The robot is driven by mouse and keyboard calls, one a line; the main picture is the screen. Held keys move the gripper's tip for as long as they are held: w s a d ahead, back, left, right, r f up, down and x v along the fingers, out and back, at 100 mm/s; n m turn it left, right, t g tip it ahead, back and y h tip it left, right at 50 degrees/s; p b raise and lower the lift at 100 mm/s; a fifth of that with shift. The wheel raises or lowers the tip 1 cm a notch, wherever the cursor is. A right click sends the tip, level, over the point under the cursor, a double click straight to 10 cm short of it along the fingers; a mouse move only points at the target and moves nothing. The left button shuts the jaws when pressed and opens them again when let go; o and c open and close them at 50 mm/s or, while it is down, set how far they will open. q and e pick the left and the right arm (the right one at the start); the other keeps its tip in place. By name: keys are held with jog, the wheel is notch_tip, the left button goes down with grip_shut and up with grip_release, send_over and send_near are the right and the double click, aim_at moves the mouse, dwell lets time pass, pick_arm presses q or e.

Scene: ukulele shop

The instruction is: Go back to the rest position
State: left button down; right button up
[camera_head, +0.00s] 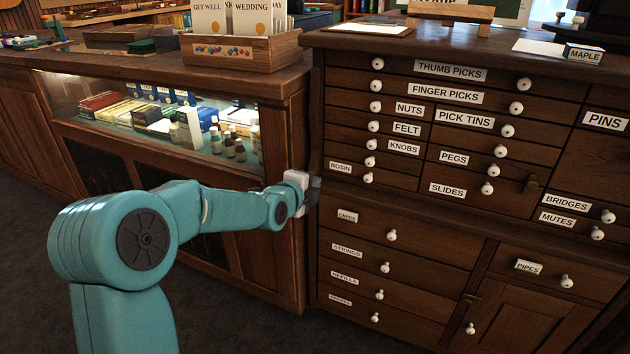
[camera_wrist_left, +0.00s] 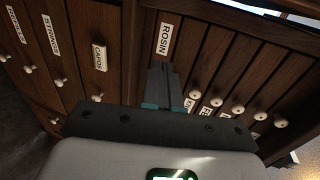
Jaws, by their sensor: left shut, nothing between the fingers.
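My left arm comes in from the left in the head view, and its gripper (camera_head: 313,190) is in front of the left edge of the drawer cabinet (camera_head: 455,235), near the rosin drawer. In the left wrist view my left gripper (camera_wrist_left: 163,85) has its fingers together with nothing between them. Its tips point toward the cabinet front, just by the "ROSIN" label (camera_wrist_left: 165,39). I cannot tell whether they touch the wood. My right gripper does not show in either view.
A glass display case (camera_head: 170,115) with boxes and small bottles stands left of the cabinet. A wooden card box (camera_head: 240,52) sits on its top. White knobs (camera_head: 393,235) stick out from the cabinet's drawers, which look shut. Dark floor (camera_head: 30,260) is open at the left.

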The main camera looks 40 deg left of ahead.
pick_arm(q)
jog(key=s+d+f+g+h, duration=0.3)
jog(key=d+f, duration=0.6)
jog(key=f, duration=0.3)
jog(key=s+d+f+g+h, duration=0.2)
jog(key=d+f+g, duration=0.1)
jog(key=d+f, duration=0.85)
jog(key=s+d+f+n+g+h, duration=0.1)
jog(key=s+d+f+n+g, duration=0.1)
jog(key=s+d+f+n, duration=0.45)
jog(key=s+d+f+n+g, duration=0.1)
jog(key=s+f+g, duration=0.2)
jog(key=s, duration=0.6)
jog(key=s+d+f+n+g+h, duration=0.1)
jog(key=s+d+f+n+g, duration=0.15)
jog(key=s+f, duration=0.35)
jog(key=s+r+n+p, duration=0.2)
jog(key=r+n+p, duration=0.1)
jog(key=r+p, duration=1.1)
jog(key=s+d+r+n+p, duration=0.1)
jog(key=r+n+p, duration=0.3)
jog(key=r+p, duration=1.1)
jog(key=shift+s+r+p, duration=0.3)
jog(key=shift+s+r, duration=0.4)
jog(key=shift+r, duration=0.05)
